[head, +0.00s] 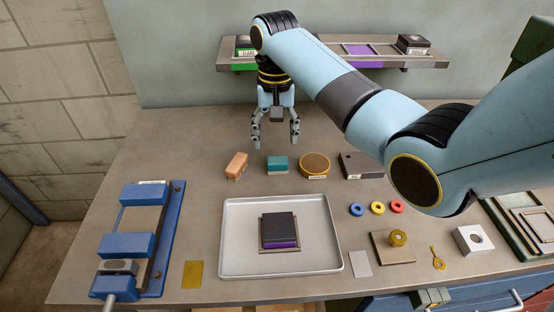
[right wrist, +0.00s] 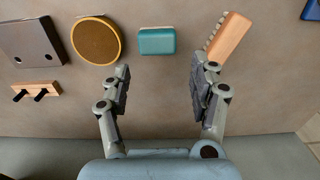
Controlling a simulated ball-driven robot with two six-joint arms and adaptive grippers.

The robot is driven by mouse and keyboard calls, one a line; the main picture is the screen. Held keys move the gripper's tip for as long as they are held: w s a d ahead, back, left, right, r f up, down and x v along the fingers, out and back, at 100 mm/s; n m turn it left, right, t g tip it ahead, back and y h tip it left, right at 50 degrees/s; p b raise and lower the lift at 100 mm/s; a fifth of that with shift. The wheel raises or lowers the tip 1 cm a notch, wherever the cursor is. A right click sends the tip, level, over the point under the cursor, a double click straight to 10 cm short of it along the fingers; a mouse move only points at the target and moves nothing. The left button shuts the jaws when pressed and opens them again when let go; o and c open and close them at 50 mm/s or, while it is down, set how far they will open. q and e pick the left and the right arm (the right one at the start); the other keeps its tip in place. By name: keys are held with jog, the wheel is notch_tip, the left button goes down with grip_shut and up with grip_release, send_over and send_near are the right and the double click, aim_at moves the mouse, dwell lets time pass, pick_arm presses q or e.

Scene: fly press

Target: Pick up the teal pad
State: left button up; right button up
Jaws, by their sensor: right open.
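The teal pad (head: 277,165) is a small block lying on the workbench, between an orange brush and a round brown-topped tin. It also shows in the right wrist view (right wrist: 157,41), beyond the fingertips and roughly centred between them. My right gripper (head: 276,146) is open and empty, fingers pointing down, behind the pad in the head view. It also shows in the right wrist view (right wrist: 160,72), with its two fingers spread wider than the pad. The gripper does not touch the pad. My left gripper is not in view.
The orange brush (head: 236,166) and round tin (head: 314,164) stand close on either side. A dark-topped block (head: 361,166) lies further right. In front, a white tray (head: 232,262) holds a dark and purple block. A blue clamp (head: 128,244) stands left. A shelf (head: 222,60) hangs behind.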

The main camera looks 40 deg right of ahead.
aim_at(278, 159)
jog(key=shift+s+a+f, duration=0.1)
jog(key=shift+f, duration=0.75)
jog(key=f, duration=0.2)
jog(key=s+f, duration=0.1)
jog(key=f, duration=0.1)
jog(key=shift+f+p, duration=0.3)
jog(key=shift+p, duration=0.1)
jog(key=shift+w+f, duration=0.1)
jog(key=shift+f, duration=0.3)
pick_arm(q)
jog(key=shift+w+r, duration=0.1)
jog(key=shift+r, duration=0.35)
pick_arm(e)
jog(key=shift+c, duration=0.2)
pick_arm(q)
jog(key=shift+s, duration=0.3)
pick_arm(e)
jog(key=c, duration=0.9)
